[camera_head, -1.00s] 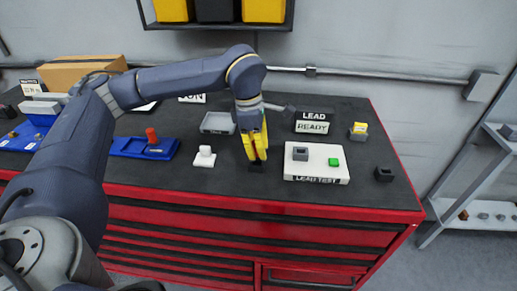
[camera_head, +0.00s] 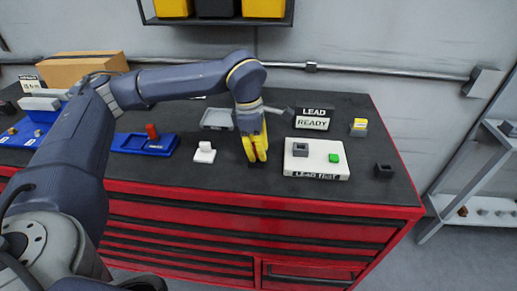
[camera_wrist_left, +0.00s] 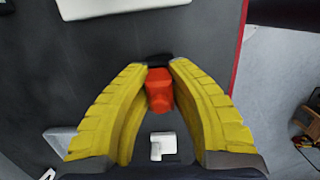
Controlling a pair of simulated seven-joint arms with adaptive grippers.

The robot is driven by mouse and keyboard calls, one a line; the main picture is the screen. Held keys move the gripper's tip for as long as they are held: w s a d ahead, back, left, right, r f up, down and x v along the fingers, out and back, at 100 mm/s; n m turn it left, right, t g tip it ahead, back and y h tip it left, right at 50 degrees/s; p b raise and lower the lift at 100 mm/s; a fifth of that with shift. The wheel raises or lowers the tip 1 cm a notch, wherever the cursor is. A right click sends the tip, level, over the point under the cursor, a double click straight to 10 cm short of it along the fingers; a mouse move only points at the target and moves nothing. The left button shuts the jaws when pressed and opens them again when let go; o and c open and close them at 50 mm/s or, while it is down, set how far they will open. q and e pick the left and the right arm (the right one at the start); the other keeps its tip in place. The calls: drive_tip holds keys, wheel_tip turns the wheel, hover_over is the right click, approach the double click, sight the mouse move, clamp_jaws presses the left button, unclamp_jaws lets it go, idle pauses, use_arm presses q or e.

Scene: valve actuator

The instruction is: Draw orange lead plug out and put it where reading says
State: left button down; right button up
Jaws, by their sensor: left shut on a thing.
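My left gripper (camera_head: 257,157) is shut on the orange lead plug (camera_wrist_left: 160,90), which shows between the yellow fingers in the left wrist view. A dark block (camera_wrist_left: 158,60) lies at the fingertips, beyond the plug; I cannot tell whether the plug still sits in it. In the head view the fingers mostly hide the plug. A display (camera_head: 313,118) reads "LEAD READY". The white lead test box (camera_head: 318,169) to the right of the gripper carries a grey socket (camera_head: 300,149) and a green button (camera_head: 334,158). My right gripper is not in view.
A black socket (camera_head: 384,171) and a yellow-topped grey block (camera_head: 359,127) stand right of the test box. A white fixture (camera_head: 204,153) stands left of the gripper, a grey tray (camera_head: 217,119) behind. A blue base with a red-orange upright (camera_head: 152,132) is farther left.

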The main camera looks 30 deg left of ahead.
use_arm(q)
drive_tip(key=shift+f, duration=0.4)
drive_tip(key=c, duration=1.2)
unclamp_jaws()
drive_tip(key=shift+c, duration=0.2)
drive_tip(key=shift+r, duration=0.1)
drive_tip(key=r, duration=0.4)
drive_tip(key=a+r, duration=0.1)
drive_tip(key=r, duration=0.6)
drive_tip(key=shift+s+a+r, duration=0.35)
